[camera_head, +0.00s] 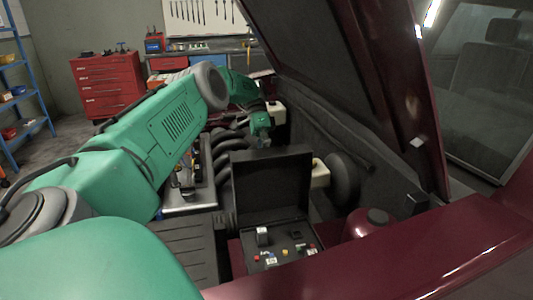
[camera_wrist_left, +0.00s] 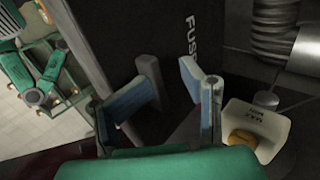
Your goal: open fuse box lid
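The fuse box (camera_head: 240,250) sits in the engine bay, with a relay and several small coloured fuses in it. Its black lid (camera_head: 272,183) stands upright, open, at the far side of the box. In the left wrist view, the lid (camera_wrist_left: 150,35) shows its outer face with the letters "FUS". My left arm reaches from the left over the engine and down behind the lid. My left gripper (camera_wrist_left: 168,95) has its two blue-padded fingers apart, with nothing held between them, close to the lid's outer face. Whether it touches the lid is unclear. My right gripper is not in view.
The raised hood (camera_head: 335,70) slopes overhead at the right. A dark red fender (camera_head: 400,245) runs along the front right. A white tank with a yellow cap (camera_wrist_left: 243,138) is beside the gripper.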

